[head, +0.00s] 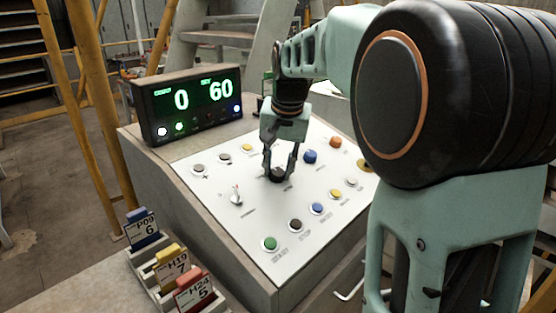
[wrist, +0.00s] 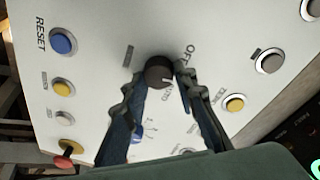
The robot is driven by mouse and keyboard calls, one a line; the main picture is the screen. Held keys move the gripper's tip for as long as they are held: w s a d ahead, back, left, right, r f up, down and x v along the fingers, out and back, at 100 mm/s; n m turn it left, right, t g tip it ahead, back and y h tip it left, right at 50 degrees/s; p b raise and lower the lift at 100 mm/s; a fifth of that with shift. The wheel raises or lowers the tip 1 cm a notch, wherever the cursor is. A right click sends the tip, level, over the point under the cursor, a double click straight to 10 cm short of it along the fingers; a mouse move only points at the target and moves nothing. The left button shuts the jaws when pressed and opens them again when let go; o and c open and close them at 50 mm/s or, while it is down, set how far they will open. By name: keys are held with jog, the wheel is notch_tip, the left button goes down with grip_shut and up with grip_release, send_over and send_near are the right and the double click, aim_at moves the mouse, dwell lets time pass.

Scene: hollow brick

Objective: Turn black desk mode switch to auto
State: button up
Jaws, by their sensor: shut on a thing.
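The black mode switch (head: 277,173) is a round knob on the white top panel of the desk. My gripper (head: 280,166) reaches down from above, with its two fingers on either side of the knob and shut on it. In the wrist view the knob (wrist: 159,70) sits between the fingertips of my gripper (wrist: 158,78). A pale pointer mark shows on the knob's lower right side. A label reading "OFF" lies to its upper right. A partly hidden label, seemingly "AUTO", lies just below it. I cannot tell exactly which label the pointer meets.
The panel (head: 250,215) carries several coloured buttons around the knob, including a blue one (wrist: 63,41) marked RESET. A small lever (head: 236,197) stands to the left. A display (head: 195,103) reads 0 and 60. Numbered tagged blocks (head: 172,267) stand in a rack at front left.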

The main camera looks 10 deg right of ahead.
jog(key=m+p, duration=0.2)
jog(key=m, duration=0.1)
jog(key=m+p, duration=0.1)
jog(key=m, duration=0.2)
jog(key=shift+d+r+g+p, duration=0.1)
jog(key=shift+r+g+p, duration=0.1)
jog(key=shift+g+p, duration=0.2)
jog(key=m+p, duration=0.3)
jog(key=m, duration=0.2)
jog(key=shift+f+m+g, duration=0.15)
jog(key=shift+m+g, duration=0.25)
jog(key=o, duration=1.1)
jog(key=r, duration=0.4)
jog(key=s+r, duration=0.1)
jog(key=r, duration=0.3)
jog(key=s+r, duration=0.1)
jog(key=r, duration=0.2)
jog(key=shift+d+r, duration=0.2)
jog(key=shift+r, duration=0.2)
